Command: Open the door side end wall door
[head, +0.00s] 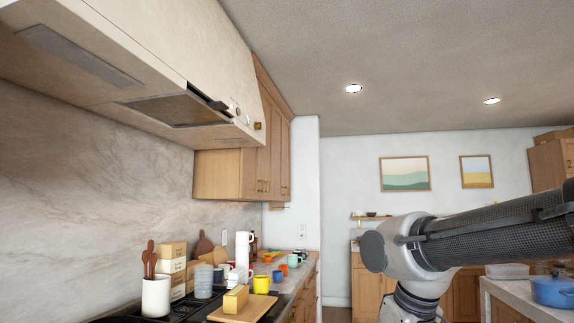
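No door in the head view is clearly marked as the door side end wall door. A wooden wall cabinet (270,150) hangs beyond the range hood, and its tall doors look shut, with small brass handles (263,186) low on them. My arm (420,245) reaches in from the right edge, well to the right of this cabinet and apart from it. My gripper is not in view, so its state is hidden.
A pale range hood (140,70) juts out at upper left. Below it, the counter and stove hold a utensil crock (156,296), a board with a yellow block (236,300) and several mugs. A blue pot (553,290) stands on another counter at right.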

